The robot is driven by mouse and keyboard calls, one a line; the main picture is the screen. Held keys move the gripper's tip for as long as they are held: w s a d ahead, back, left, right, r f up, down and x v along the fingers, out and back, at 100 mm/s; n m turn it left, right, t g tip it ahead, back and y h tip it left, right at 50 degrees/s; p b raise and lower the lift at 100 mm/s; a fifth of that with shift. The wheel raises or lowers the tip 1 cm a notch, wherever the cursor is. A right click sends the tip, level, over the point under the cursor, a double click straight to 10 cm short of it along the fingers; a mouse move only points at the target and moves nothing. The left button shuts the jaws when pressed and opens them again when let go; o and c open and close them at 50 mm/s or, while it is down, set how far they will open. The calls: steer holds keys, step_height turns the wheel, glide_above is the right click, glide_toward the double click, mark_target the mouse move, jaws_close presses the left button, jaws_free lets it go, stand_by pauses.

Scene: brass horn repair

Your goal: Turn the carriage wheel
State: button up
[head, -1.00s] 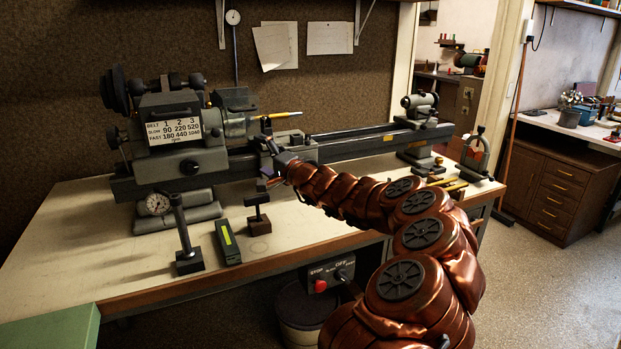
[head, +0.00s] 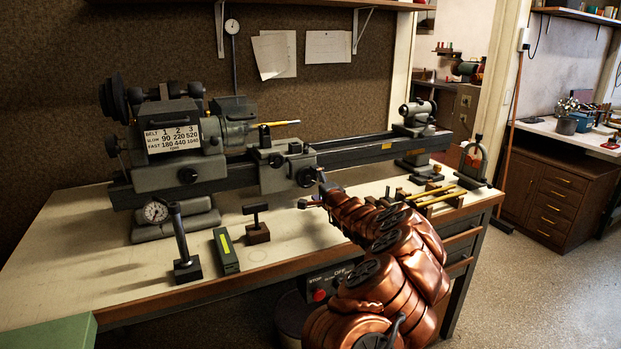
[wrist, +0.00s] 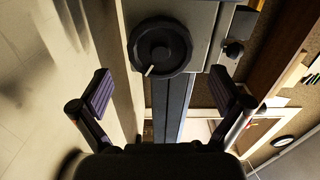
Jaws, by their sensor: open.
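The carriage wheel (head: 307,177) is a black round handwheel on the front of the grey lathe carriage (head: 280,178). In the wrist view the wheel (wrist: 172,38) shows nearly face on at the upper middle, with a short pale handle near its lower edge. My gripper (wrist: 163,92) is open and empty, its two ridged pads on either side of the view with the wheel ahead between them, apart from both. In the head view my gripper (head: 312,197) is just in front of and below the wheel.
The lathe bed (head: 365,150) runs right to the tailstock (head: 416,115). Brass rods (head: 435,198) lie at right.

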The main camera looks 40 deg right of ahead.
mark_target(309, 179)
steer(key=shift+p+x, duration=0.3)
steer(key=shift+x, duration=1)
steer(key=shift+w+d, duration=0.15)
steer(key=shift+w, duration=0.35)
steer(key=c, duration=1.1)
steer(key=shift+f+m+b, duration=0.2)
steer(key=shift+m+b, duration=0.3)
steer(key=shift+b, duration=0.4)
